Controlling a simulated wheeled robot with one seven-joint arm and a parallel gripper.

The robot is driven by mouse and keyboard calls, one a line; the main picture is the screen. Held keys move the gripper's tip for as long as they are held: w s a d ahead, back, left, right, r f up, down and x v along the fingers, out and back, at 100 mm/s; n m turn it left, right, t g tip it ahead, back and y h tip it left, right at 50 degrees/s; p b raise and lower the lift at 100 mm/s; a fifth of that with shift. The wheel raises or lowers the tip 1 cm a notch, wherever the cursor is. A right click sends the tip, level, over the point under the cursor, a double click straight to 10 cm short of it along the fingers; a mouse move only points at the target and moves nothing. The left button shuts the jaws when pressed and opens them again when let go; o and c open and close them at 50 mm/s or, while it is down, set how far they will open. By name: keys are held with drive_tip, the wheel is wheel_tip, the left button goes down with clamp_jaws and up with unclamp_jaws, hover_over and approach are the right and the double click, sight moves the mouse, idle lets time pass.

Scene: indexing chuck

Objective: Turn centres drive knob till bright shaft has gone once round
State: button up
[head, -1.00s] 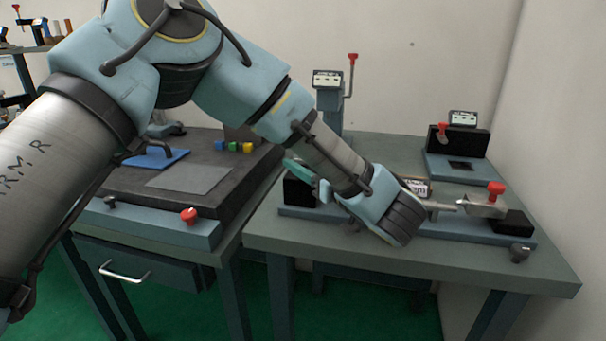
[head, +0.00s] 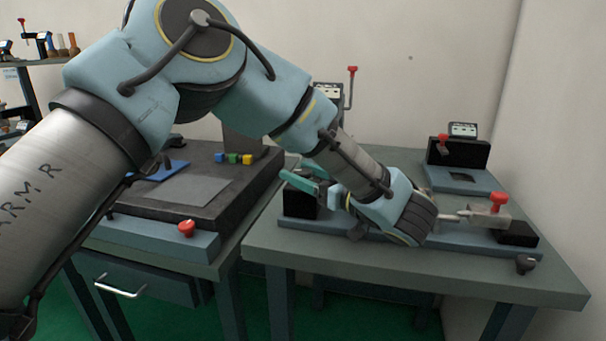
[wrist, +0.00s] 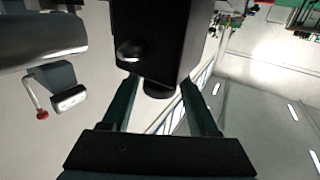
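The centres device has a long blue base (head: 460,245) on the right-hand bench, with a black block (head: 298,203) at its left end. A grey metal shaft or centre (head: 455,217) shows right of my wrist; which part is the bright shaft I cannot tell. My gripper (head: 300,180) reaches left over the base, its teal finger near the left block. In the wrist view, a dark round knob (wrist: 159,91) sticks out of a black block (wrist: 160,35). My open fingers (wrist: 160,92) lie either side of it, with a gap visible on both sides.
A tailstock with a red handle (head: 498,199) and black block (head: 517,233) stands at the base's right end. A second device (head: 458,150) is behind it. A red-tipped lever (head: 352,72) rises behind my arm. The left bench holds coloured blocks (head: 233,158).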

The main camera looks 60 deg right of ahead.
drive_tip(key=shift+o, duration=1)
drive_tip(key=b+v, duration=0.2)
drive_tip(key=v, duration=0.9)
drive_tip(key=shift+b, duration=0.3)
drive_tip(key=shift+w, duration=0.1)
